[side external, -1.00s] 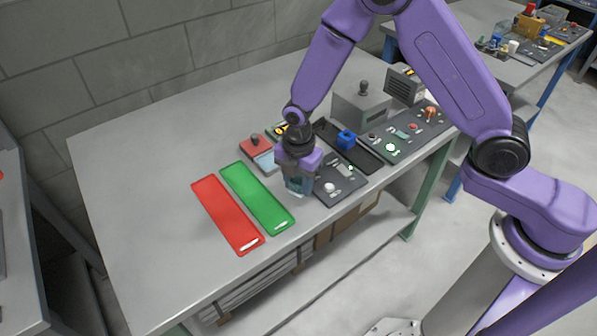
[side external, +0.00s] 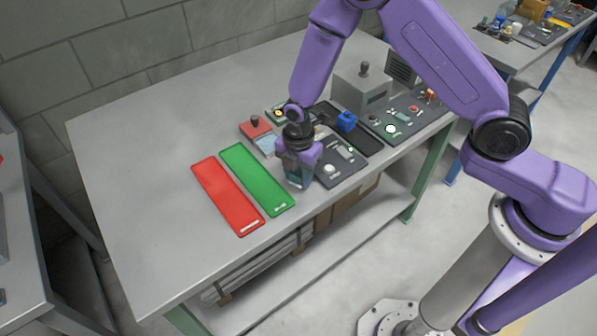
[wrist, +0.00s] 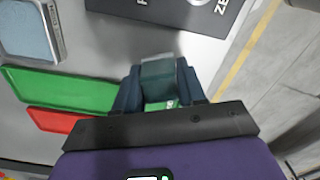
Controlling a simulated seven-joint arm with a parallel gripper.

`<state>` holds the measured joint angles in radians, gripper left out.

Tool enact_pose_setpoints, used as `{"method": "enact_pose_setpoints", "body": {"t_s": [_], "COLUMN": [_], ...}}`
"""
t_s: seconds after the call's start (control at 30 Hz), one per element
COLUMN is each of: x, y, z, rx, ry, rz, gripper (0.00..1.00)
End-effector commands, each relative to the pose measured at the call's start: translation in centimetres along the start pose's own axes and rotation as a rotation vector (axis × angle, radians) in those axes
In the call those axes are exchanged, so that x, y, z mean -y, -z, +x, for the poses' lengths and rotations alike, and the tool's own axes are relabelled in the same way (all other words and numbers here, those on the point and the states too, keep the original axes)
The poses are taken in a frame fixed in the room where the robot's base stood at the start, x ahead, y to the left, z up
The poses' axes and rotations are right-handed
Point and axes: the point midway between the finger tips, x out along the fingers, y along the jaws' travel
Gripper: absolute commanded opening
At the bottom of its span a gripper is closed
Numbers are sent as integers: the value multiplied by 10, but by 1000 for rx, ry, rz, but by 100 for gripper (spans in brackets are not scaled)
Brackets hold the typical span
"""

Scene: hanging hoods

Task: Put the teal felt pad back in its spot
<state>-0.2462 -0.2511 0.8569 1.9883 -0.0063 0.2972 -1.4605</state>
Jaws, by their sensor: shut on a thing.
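My gripper (wrist: 160,85) is shut on a small teal block, the felt pad (wrist: 158,72), which shows between the dark fingers in the wrist view. In the side view my gripper (side external: 299,178) hangs low near the table's front edge, just right of the green tray (side external: 256,180). The pad is mostly hidden by the fingers there, and I cannot tell whether it touches the table. The green tray (wrist: 70,92) also lies left of the fingers in the wrist view, with part of it visible beneath the pad.
A red tray (side external: 225,196) lies left of the green one. A dark panel with a white knob (side external: 330,169) is close right of my gripper. A red block with a black knob (side external: 255,126), a black tray with a blue block (side external: 346,121) and a grey box (side external: 362,92) stand behind. The table's left is clear.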

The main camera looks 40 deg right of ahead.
Motion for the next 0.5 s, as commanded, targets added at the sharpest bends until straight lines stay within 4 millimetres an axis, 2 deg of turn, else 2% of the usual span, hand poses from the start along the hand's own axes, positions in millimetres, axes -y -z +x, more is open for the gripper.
{"method": "enact_pose_setpoints", "body": {"t_s": [0.5], "x": [0], "y": [0], "z": [8], "rx": [0], "ry": [0], "rz": [0], "gripper": [11]}}
